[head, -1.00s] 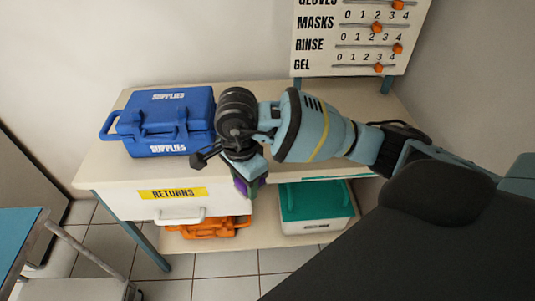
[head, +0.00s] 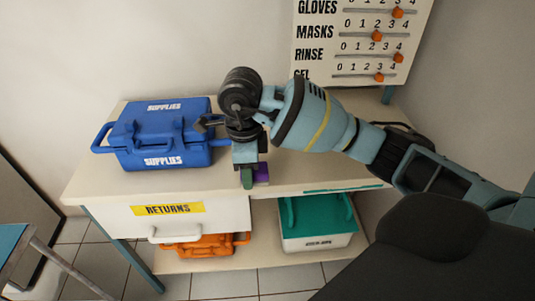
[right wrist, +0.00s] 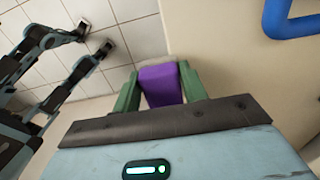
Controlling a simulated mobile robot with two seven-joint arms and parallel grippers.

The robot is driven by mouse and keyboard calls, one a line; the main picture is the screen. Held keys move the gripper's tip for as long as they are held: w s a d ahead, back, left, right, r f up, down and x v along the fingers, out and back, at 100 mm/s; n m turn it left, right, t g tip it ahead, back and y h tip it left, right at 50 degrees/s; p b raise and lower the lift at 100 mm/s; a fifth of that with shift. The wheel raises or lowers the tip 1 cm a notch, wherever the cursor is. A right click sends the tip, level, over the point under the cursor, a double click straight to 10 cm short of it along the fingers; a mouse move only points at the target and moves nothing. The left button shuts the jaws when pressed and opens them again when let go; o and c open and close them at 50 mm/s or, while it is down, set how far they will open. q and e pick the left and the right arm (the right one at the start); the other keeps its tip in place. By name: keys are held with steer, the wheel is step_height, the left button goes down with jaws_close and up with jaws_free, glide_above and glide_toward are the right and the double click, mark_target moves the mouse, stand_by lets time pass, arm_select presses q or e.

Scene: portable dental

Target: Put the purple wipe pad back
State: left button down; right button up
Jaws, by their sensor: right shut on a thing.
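My right gripper (head: 248,180) is shut on the purple wipe pad (head: 262,173). It holds the pad at the front edge of the bench top, just above the returns drawer's right end. In the right wrist view the purple pad (right wrist: 160,85) sits between the two green fingers, against the pale bench surface and the tiled floor. The returns drawer (head: 225,218), with a yellow label and a white handle, is under the bench top at the left.
A closed blue supplies box (head: 190,155) stands on the bench top (head: 310,175), left of my right gripper. A teal-lidded white box (head: 318,240) and an orange case (head: 205,246) sit on the lower shelf. A slider board (head: 350,45) stands behind. The bench top's right part is partly covered by my arm.

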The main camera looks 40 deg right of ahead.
steer(key=w+d, duration=0.1)
steer(key=d, duration=0.1)
steer(key=w+d, duration=0.2)
steer(key=d, duration=0.1)
steer(key=w+d+f, duration=0.1)
steer(key=w+d, duration=0.1)
steer(key=d, duration=0.1)
steer(key=shift+w+d, duration=0.1)
steer(key=shift+d, duration=0.15)
steer(key=shift+w+d, duration=0.25)
steer(key=shift+d, duration=0.15)
step_height(320, 180, down, 3)
steer(key=shift+d+f, duration=0.1)
steer(key=shift+d, duration=0.05)
arm_select(q)
steer(key=shift+s+r, duration=0.1)
arm_select(e)
steer(key=shift+f, duration=0.15)
steer(key=shift+f, duration=0.15)
steer(key=o, duration=1)
arm_select(q)
steer(key=shift+s, duration=0.25)
arm_select(e)
steer(key=shift+o, duration=0.5)
